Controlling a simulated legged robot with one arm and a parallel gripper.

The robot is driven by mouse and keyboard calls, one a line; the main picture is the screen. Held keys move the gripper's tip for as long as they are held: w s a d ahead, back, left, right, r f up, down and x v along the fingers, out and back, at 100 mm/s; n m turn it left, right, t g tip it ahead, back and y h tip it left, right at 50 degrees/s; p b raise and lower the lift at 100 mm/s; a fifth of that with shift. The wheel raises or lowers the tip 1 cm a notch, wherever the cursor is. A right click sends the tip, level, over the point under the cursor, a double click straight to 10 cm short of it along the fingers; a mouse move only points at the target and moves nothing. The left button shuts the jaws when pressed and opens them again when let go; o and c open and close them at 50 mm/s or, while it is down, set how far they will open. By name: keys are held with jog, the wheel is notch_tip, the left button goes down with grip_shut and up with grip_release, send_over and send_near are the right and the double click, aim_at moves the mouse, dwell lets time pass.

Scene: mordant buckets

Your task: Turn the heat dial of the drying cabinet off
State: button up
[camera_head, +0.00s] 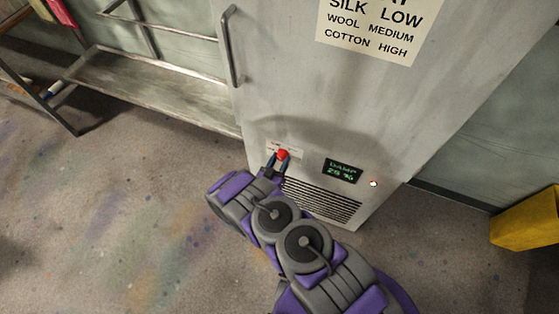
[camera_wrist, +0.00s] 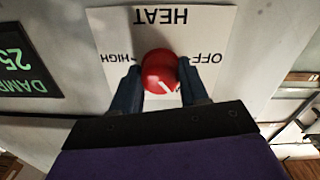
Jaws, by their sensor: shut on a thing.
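The drying cabinet (camera_head: 290,85) is pale grey and stands upright. Its red round heat dial (camera_head: 283,153) is low on the front, at the left. The dial also shows in the wrist view (camera_wrist: 161,70), on a white label plate (camera_wrist: 205,22) that appears upside down there. HEAT, HIGH on the left and OFF on the right are readable; the plate's lower part is hidden by my gripper. A white mark on the dial points down and slightly right in that view, not straight at OFF. My gripper (camera_head: 281,158) is shut on the dial, one dark blue finger on each side.
A DAMP display (camera_head: 343,171) and a small lit lamp (camera_head: 374,183) are right of the dial, with a vent grille (camera_head: 320,200) below. A metal rack (camera_head: 150,85) stands left. A yellow object (camera_head: 528,220) lies at the far right. Floor at the lower left is clear.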

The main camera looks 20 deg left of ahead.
jog(key=shift+f+n, duration=0.15)
jog(key=shift+n, duration=0.15)
jog(key=n, duration=0.3)
jog(key=shift+s, duration=0.1)
jog(key=n, duration=0.3)
jog(key=shift+n, duration=0.3)
jog(key=n+b, duration=0.1)
jog(key=n, duration=0.5)
jog(key=shift+n, duration=0.3)
jog(key=shift+b, duration=0.3)
jog(key=o, duration=1.1)
jog(key=shift+c, duration=0.2)
